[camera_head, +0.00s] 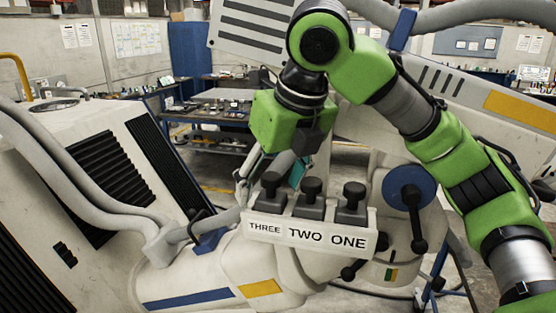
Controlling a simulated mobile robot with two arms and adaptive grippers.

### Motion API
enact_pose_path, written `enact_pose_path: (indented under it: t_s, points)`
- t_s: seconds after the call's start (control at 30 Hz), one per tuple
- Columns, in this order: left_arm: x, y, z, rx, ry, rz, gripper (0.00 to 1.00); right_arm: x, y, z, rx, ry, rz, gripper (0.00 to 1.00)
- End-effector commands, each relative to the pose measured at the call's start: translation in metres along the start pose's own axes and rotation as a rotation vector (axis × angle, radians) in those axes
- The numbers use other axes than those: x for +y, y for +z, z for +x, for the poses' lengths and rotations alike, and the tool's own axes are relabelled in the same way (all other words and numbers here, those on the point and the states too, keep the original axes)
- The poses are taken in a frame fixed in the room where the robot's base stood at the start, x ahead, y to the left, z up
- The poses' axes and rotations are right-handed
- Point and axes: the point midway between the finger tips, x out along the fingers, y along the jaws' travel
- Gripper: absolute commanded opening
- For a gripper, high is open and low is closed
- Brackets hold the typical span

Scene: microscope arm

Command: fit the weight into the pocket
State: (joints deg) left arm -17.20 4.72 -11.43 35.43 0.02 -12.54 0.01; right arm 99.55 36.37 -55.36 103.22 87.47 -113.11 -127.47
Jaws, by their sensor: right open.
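My right arm comes in from the right, and its green wrist points down. My right gripper (273,166) is open just above and behind a white rack, and its fingers are partly hidden. The white rack (262,226) is labelled THREE, TWO, ONE. Three dark blocks with black knobs stand upright in it: one over THREE (268,198), one over TWO (309,202) and one over ONE (348,208). I cannot tell which thing is the weight, and I cannot make out a pocket. My left gripper is out of view.
A large white machine (95,165) with black vents fills the left. Grey hoses (60,165) cross in front of it. A blue disc with a black handle (407,192) stands right of the rack. A workbench (215,115) is behind.

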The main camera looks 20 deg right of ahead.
Motion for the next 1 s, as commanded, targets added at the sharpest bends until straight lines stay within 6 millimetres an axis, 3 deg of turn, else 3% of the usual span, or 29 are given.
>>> enact_pose_path:
  t_s: [0.5, 0.7, 1.0]
  points:
    - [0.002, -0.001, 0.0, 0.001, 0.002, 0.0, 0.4, 0.0, 0.0, -0.092, -0.009, -0.001, 0.002, 0.63]
    - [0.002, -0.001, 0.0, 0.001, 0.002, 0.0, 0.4, 0.0, 0.0, -0.109, -0.007, 0.0, 0.001, 0.63]
    - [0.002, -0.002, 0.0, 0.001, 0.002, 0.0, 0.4, 0.0, 0.0, -0.113, -0.006, 0.001, 0.0, 0.63]
